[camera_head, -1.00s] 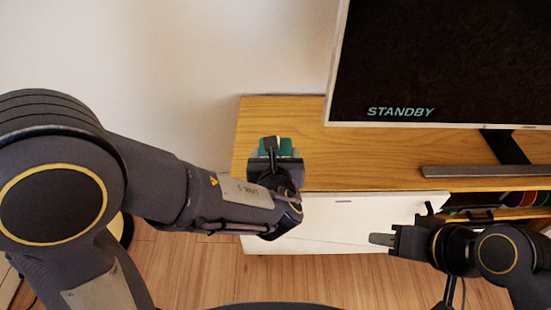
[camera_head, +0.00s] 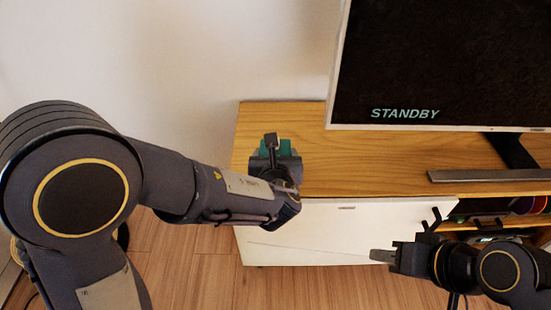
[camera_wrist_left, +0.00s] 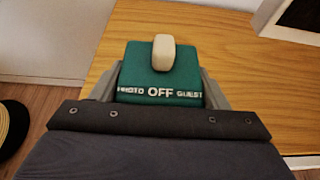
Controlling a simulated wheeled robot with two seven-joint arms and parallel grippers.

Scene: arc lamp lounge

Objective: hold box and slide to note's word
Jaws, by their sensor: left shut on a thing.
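A teal box (camera_wrist_left: 136,65) with a pale slider knob (camera_wrist_left: 163,53) stands on the wooden cabinet top in the left wrist view. White lettering along its near edge reads OFF in the middle, GUEST on the right, and a left word I cannot read surely. The knob is in line with OFF. My left gripper (camera_wrist_left: 160,88) is shut on the box, one finger at each side. In the head view the arm partly hides the box (camera_head: 262,149). My right gripper (camera_head: 382,256) is in front of the white cabinet door, touching nothing visible; its jaw gap is unclear. No note is visible.
The wooden cabinet (camera_head: 310,160) has a white front (camera_head: 330,225) and open shelves at right with discs. A screen (camera_head: 440,60) reading STANDBY stands on its right, with a grey bar (camera_head: 490,175) in front. The cabinet top between box and screen is clear.

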